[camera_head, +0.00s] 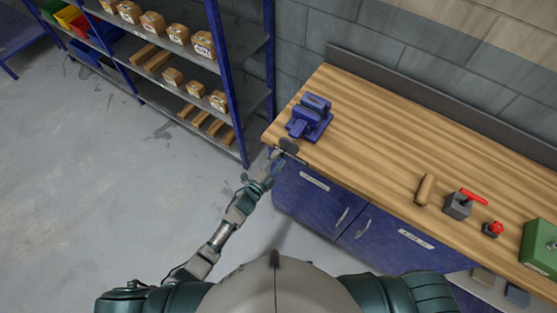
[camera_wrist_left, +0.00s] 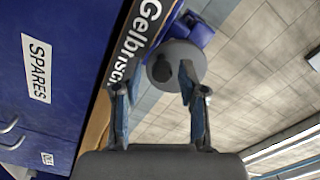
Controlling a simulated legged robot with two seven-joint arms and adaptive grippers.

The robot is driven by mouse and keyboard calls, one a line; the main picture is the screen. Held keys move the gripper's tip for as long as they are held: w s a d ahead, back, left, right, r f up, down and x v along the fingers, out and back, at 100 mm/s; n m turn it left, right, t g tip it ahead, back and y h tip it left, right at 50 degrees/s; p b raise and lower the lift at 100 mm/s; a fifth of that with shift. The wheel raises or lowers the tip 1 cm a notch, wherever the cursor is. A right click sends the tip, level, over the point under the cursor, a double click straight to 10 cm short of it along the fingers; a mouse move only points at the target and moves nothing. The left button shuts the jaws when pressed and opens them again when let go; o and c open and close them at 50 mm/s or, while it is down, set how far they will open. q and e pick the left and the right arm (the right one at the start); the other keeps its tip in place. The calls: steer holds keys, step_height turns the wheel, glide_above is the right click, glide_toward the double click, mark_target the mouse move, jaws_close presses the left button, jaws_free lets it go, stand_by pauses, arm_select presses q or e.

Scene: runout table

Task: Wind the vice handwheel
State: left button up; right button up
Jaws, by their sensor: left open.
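The blue vice (camera_head: 311,115) stands on the left end of the wooden workbench (camera_head: 385,125). Its grey handwheel (camera_head: 289,146) faces the bench's front edge. In the left wrist view the handwheel (camera_wrist_left: 186,56) is a round grey disc with a darker knob (camera_wrist_left: 162,70) on its face. My left gripper (camera_head: 274,156) is at the handwheel, in front of the bench edge. In the wrist view its fingers (camera_wrist_left: 154,78) are apart, and the right finger overlaps the disc. I cannot tell whether it touches. The knob appears between the fingertips. My right gripper is out of view.
Blue cabinet fronts (camera_head: 318,205) lie below the bench top. A wooden handle (camera_head: 425,189), a red-levered block (camera_head: 459,203), a red-knobbed block (camera_head: 493,229) and a green box (camera_head: 541,246) stand to the right. A shelf rack (camera_head: 230,75) stands at the left. The floor at left is clear.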

arm_select(q)
steer(key=m+b, duration=0.3)
steer(key=m, duration=1.5)
steer(key=shift+r+b, duration=0.2)
steer(key=shift+b, duration=0.15)
steer(key=shift+d, duration=0.1)
jaws_close()
steer(key=n, duration=0.2)
steer(key=d+n, duration=0.1)
steer(key=n, duration=0.1)
steer(key=s+n+p, duration=0.1)
steer(key=shift+d+r+n, duration=0.1)
steer(key=shift+d+n, duration=0.05)
steer(key=shift+n, duration=0.25)
steer(key=shift+d+n, duration=0.1)
steer(key=shift+n, duration=0.4)
